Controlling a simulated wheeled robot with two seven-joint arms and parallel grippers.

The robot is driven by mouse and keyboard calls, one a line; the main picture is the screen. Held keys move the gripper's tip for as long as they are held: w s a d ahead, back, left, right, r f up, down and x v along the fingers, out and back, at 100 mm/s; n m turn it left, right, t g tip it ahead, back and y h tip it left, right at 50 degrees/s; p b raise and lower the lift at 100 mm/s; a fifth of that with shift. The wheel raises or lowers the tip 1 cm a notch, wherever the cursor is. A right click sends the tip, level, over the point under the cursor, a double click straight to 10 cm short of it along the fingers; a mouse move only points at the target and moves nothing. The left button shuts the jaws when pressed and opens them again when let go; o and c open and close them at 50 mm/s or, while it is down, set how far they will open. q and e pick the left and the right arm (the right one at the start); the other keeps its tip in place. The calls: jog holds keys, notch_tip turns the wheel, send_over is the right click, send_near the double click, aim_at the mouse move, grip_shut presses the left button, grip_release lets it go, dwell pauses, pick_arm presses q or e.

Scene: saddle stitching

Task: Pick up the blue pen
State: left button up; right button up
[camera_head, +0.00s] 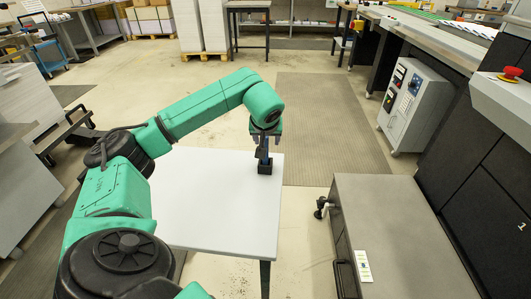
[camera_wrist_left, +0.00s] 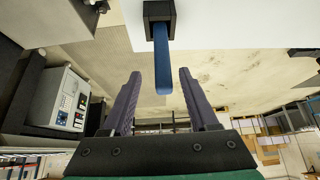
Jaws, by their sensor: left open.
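The blue pen (camera_wrist_left: 161,62) stands in a small black square holder (camera_wrist_left: 158,12) in the left wrist view. The holder (camera_head: 265,167) also shows near the right edge of the white table (camera_head: 212,205) in the head view. My left gripper (camera_head: 266,141) is above the holder, pointing down at it. In the wrist view its two dark fingers (camera_wrist_left: 159,76) are spread wide, and the pen's free end appears between them with a gap on both sides. Whether the fingers touch the pen cannot be told, but no grip shows. My right gripper is in neither view.
A grey low cabinet (camera_head: 400,238) stands right of the table, with a small strip-like label on top. A grey control box (camera_head: 410,105) and a large machine are farther right. The white table top is otherwise bare. A brown floor mat (camera_head: 330,120) lies behind it.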

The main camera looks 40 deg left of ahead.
pick_arm(q)
jog(key=x, duration=0.4)
jog(key=shift+a+f, duration=0.1)
jog(key=shift+a, duration=0.15)
jog(key=shift+s, duration=0.1)
grip_shut()
